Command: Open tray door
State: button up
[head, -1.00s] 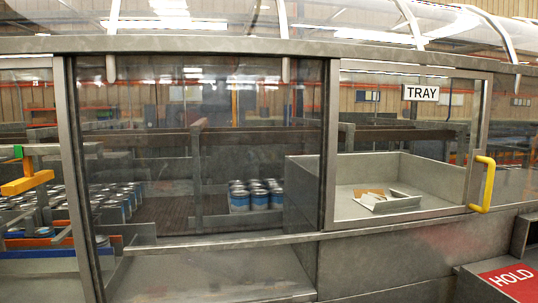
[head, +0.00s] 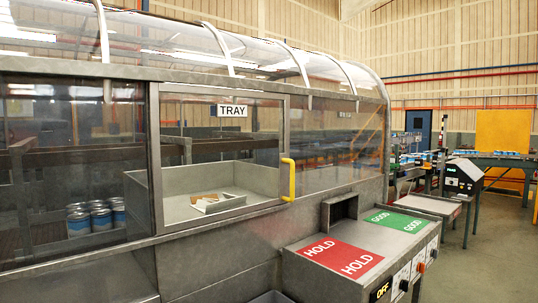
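The tray door (head: 222,102) is a framed clear panel with a white TRAY label, set in the side of the metal and glass enclosure. It looks shut in its frame. Its yellow handle (head: 289,180) is upright on the door's right edge. Behind the door is a grey metal tray (head: 262,182) with some pale and brown scraps in it. My gripper is not in view.
A control box with a red HOLD panel (head: 341,257) and a green GOOD panel (head: 398,220) juts out below and right of the door. Cans (head: 97,219) stand behind glass at left. Open floor (head: 490,260) lies at right.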

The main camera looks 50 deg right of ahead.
aim_at(287, 176)
jog(key=z, duration=0.5)
jog(key=k, duration=0.65)
jog(key=z, duration=0.15)
jog(key=i, duration=0.9)
jog(key=z, duration=0.45)
jog(key=k, duration=0.5)
jog(key=z, duration=0.85)
jog(key=i, duration=1.3)
jog(key=u, duration=0.6)
